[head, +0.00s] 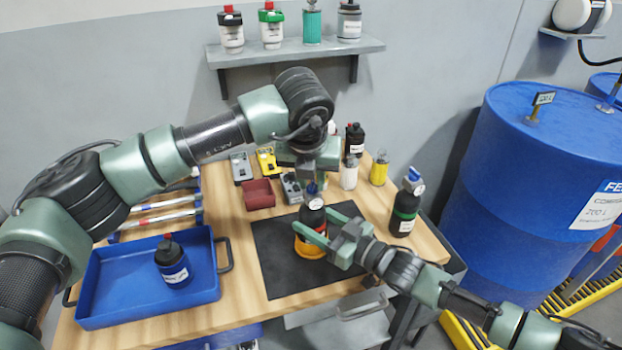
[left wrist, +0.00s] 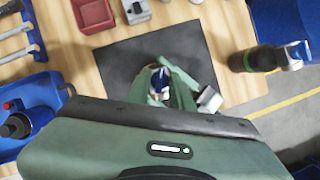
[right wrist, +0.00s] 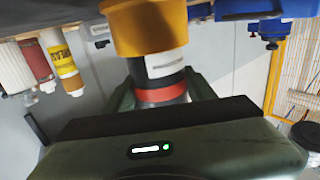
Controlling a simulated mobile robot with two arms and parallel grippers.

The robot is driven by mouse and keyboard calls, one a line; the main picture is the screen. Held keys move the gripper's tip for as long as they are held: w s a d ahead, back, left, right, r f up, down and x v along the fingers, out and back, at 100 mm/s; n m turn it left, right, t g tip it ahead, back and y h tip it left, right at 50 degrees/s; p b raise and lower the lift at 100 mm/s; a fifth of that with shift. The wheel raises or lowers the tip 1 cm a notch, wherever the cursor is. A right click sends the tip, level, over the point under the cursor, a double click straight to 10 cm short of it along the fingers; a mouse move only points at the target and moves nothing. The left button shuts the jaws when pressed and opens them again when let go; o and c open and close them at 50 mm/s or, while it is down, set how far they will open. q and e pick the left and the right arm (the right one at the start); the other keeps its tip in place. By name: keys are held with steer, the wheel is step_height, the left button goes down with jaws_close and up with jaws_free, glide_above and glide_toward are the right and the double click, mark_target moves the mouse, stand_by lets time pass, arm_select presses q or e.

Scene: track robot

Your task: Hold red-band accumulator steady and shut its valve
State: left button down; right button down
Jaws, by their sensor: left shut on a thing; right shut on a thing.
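The red-band accumulator (head: 312,214) is a small black bottle standing upright in a yellow-orange holder (head: 310,250) on a black mat (head: 275,282). The right wrist view shows its red band (right wrist: 160,88) and white label, upside down. My right gripper (head: 316,222) is shut on its body from the side, one finger on each side. My left gripper (head: 311,182) comes from above and is shut on the blue valve (head: 312,189) at its top. The valve (left wrist: 160,80) also shows between the left fingers in the left wrist view, partly hidden.
A blue tray (head: 95,312) at the left holds a blue-band bottle (head: 172,263). A green-band bottle (head: 405,205) stands right of the mat. A red bin (head: 258,194), meters and small bottles line the back. Blue drums (head: 540,190) stand beyond the table's right edge.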

arm_select(q)
steer(key=n+y, duration=0.2)
steer(key=n, duration=0.3)
steer(key=shift+d, duration=0.1)
stand_by(0.5)
steer(key=c, duration=1.3)
jaws_free()
steer(key=shift+o, duration=0.2)
steer(key=v, duration=1.2)
steer(key=shift+w, duration=0.1)
